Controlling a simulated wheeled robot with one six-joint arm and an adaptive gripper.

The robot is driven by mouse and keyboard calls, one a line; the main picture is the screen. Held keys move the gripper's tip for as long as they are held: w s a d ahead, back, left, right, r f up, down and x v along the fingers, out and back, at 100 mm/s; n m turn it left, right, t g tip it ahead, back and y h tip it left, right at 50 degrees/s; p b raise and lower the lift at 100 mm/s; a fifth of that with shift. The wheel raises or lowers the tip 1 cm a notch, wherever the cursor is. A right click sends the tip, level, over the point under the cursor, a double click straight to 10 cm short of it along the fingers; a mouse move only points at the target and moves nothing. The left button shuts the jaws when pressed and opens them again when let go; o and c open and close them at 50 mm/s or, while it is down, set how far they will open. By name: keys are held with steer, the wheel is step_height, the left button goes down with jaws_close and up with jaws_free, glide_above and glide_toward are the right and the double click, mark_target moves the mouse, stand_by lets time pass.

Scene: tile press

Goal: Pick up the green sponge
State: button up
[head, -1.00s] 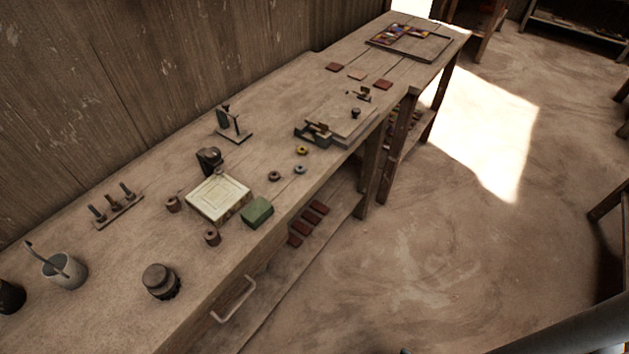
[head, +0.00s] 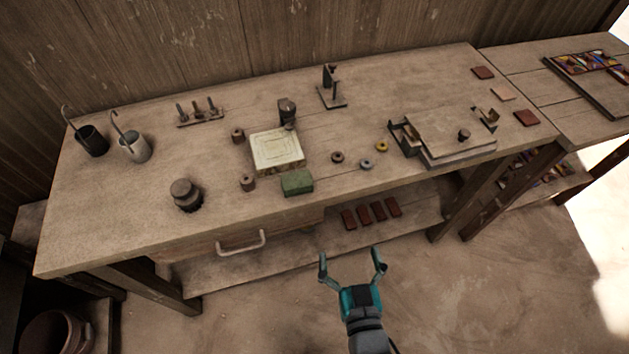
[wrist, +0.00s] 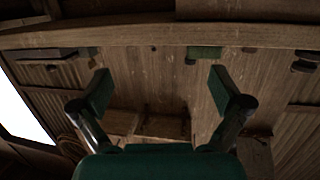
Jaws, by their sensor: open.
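The green sponge (head: 297,183) is a small block on the front edge of the workbench, just in front of a cream square block. In the wrist view a green block, apparently the sponge (wrist: 205,52), shows near the bench edge, beyond my fingers and a little right of centre. My gripper (head: 352,262) is open and empty. In the head view it is in front of the bench, below and right of the sponge and clear of it. Its two spread fingers also show in the wrist view (wrist: 160,92).
The cream block (head: 277,151) stands right behind the sponge, with a small brown spool (head: 248,183) to its left. A dark jar (head: 186,194) is farther left. A drawer handle (head: 243,243) sticks out below the bench top (head: 110,213). Dark red tiles (head: 370,213) lie on the lower shelf.

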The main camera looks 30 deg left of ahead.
steer(key=n+g+y, duration=0.2)
glide_toward(300, 190)
steer(key=x, duration=0.6)
steer(key=shift+s+a+f, duration=0.1)
steer(key=shift+a+f, duration=0.05)
steer(key=shift+a, duration=0.2)
steer(key=shift+w+x, duration=0.25)
steer(key=shift+x, duration=2.7)
steer(key=shift+d, duration=0.15)
steer(key=c, duration=1)
